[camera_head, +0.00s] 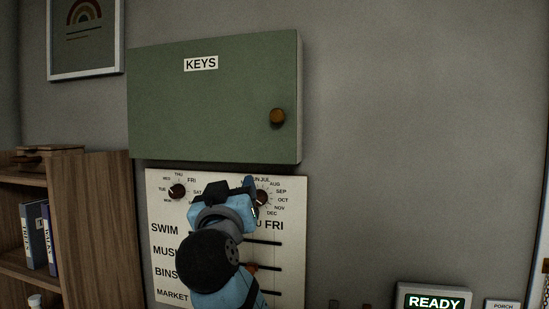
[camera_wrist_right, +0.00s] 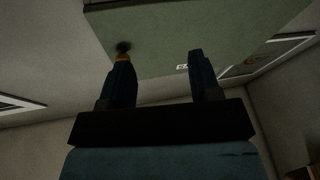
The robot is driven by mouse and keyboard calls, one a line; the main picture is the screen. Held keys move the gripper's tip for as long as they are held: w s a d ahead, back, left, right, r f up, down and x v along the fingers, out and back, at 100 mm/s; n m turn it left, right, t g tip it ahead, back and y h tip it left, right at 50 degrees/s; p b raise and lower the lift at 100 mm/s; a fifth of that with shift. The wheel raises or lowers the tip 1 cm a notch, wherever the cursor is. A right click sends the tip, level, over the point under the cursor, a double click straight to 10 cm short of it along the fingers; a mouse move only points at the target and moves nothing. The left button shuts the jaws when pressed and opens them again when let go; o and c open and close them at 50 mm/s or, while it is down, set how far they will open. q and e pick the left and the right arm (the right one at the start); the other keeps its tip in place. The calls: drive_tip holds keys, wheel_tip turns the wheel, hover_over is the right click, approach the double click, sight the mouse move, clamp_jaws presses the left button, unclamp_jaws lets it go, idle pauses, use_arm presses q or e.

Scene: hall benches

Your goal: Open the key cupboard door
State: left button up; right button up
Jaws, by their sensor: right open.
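The green key cupboard (camera_head: 200,110) hangs on the wall in the head view, with a white "KEYS" label (camera_head: 201,63) on its front. Its door looks shut. A round orange-brown knob (camera_head: 277,116) sits near the door's right edge. My right gripper (camera_head: 232,187) is below the cupboard, in front of the board, lower and left of the knob. In the right wrist view the gripper (camera_wrist_right: 159,58) is open, with nothing between its fingers. There the knob (camera_wrist_right: 123,47) shows just past the left fingertip, against the green cupboard (camera_wrist_right: 180,35). My left gripper is out of view.
A white board (camera_head: 160,210) with dials, day words and slots hangs under the cupboard, partly hidden by my right arm. A wooden shelf (camera_head: 95,220) with binders stands left. A "READY" display (camera_head: 434,302) is at lower right. The wall right of the cupboard is bare.

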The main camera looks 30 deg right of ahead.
sight(277, 115)
drive_tip(key=s+d+r+m+g+h, duration=0.1)
drive_tip(key=s+r+m+g+h, duration=0.25)
drive_tip(key=s+r+m, duration=0.35)
drive_tip(key=shift+n+t+h, duration=0.45)
drive_tip(key=shift+n, duration=0.45)
drive_tip(key=p+x, duration=0.1)
drive_tip(key=x, duration=0.3)
drive_tip(key=p+x, duration=0.1)
drive_tip(key=x, duration=0.4)
drive_tip(key=p+x, duration=0.2)
drive_tip(key=x, duration=0.3)
drive_tip(key=shift+w+a+r, duration=0.2)
drive_tip(key=shift+w+a, duration=0.05)
drive_tip(key=shift+w, duration=0.1)
drive_tip(key=shift+w+d+r, duration=0.1)
drive_tip(key=shift+w+d, duration=0.2)
drive_tip(key=shift+d, duration=0.05)
clamp_jaws()
